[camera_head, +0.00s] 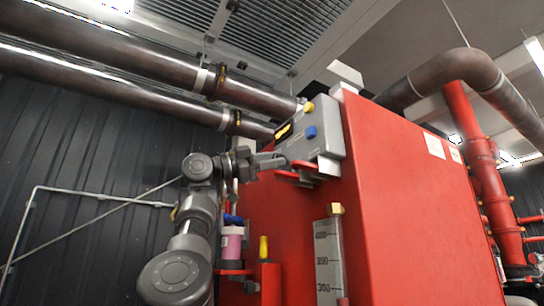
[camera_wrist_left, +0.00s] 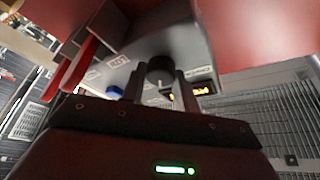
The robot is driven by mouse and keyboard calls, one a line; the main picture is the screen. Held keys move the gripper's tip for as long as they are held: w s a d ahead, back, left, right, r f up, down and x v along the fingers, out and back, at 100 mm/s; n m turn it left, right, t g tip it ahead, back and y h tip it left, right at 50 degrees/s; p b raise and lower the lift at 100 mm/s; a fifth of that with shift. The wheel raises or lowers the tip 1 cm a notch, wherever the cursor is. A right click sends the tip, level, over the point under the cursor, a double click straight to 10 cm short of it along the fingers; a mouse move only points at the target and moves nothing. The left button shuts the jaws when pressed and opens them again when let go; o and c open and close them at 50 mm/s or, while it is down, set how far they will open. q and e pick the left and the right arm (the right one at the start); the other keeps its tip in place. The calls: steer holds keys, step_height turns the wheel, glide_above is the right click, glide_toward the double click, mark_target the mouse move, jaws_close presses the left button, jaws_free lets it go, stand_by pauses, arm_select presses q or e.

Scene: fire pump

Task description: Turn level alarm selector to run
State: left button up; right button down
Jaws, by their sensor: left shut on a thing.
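The level alarm selector is a round black knob (camera_wrist_left: 160,68) on the face of a grey control box (camera_head: 322,122). In the left wrist view it sits between the two fingers of my left gripper (camera_wrist_left: 160,88), which is shut on it. In the head view my left gripper (camera_head: 268,161) reaches the lower part of the box from the left, and the knob is hidden there. White labels are on the panel around the knob. They appear upside down and too blurred for me to read the pointer position. My right gripper is out of view.
A level gauge (camera_head: 328,260) and a pink cylinder (camera_head: 231,244) stand lower down.

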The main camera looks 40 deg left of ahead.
arm_select(q)
steer(key=m+g+p, duration=0.1)
steer(key=m, duration=0.1)
steer(key=shift+r+m+h, duration=0.1)
steer(key=shift+m+h, duration=0.2)
steer(key=shift+m, duration=0.1)
stand_by(0.3)
steer(key=o, duration=1)
